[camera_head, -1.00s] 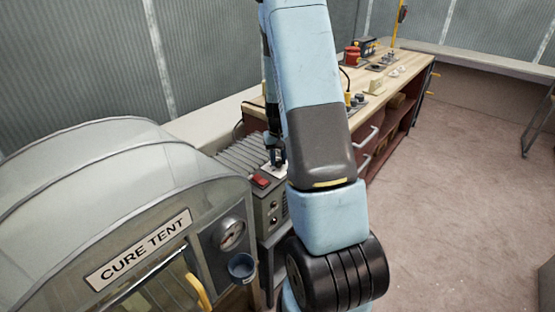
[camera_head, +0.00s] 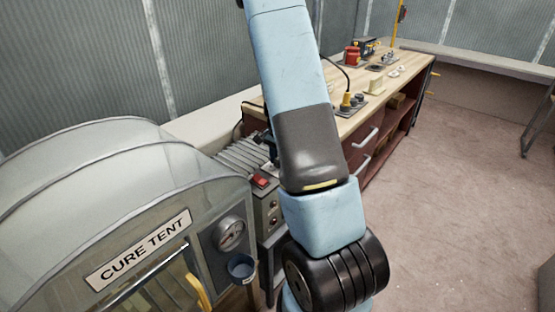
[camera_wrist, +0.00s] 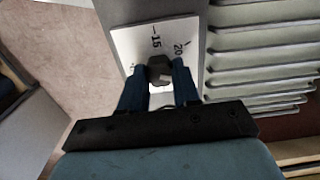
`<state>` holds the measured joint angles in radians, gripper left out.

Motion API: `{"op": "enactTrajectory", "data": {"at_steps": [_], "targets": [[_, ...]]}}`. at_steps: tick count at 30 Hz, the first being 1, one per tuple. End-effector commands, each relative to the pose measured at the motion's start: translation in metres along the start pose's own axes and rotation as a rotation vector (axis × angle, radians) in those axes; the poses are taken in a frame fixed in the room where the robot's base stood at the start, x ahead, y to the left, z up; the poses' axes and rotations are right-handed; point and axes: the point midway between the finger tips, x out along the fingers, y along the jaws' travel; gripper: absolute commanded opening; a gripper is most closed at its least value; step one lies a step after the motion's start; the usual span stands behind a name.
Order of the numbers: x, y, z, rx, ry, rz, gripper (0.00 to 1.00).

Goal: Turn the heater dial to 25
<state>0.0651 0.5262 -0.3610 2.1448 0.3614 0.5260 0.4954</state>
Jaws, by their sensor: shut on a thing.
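The heater dial (camera_wrist: 159,68) is a dark knob on a white scale plate (camera_wrist: 135,41) in the wrist view. The marks 15 and 20 show on the plate beyond the knob. My gripper (camera_wrist: 159,82) is shut on the dial, with one blue finger on each side. A pale spot shows at the knob's near side, but I cannot tell which value it points to. In the head view the heater (camera_head: 242,158) is a finned grey unit with a red switch (camera_head: 260,181). My arm hides the dial there.
A wooden workbench (camera_head: 352,122) with several items runs behind the heater. The floor (camera_head: 450,190) at right is clear.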

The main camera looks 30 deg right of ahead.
Motion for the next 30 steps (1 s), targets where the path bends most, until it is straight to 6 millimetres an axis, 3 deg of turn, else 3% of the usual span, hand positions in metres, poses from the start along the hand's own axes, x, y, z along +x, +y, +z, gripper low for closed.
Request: {"op": "enactTrajectory", "data": {"at_steps": [10,26,27,30], "targets": [[0.0025,0.0032,0.0020,0.139,-0.006,0.008,0.01],[0.0026,0.0037,0.0020,0.163,-0.006,0.009,0.01],[0.0026,0.0037,0.0020,0.163,-0.006,0.009,0.33],[0.0023,0.0033,0.0017,0.163,-0.006,0.008,0.43]]}}
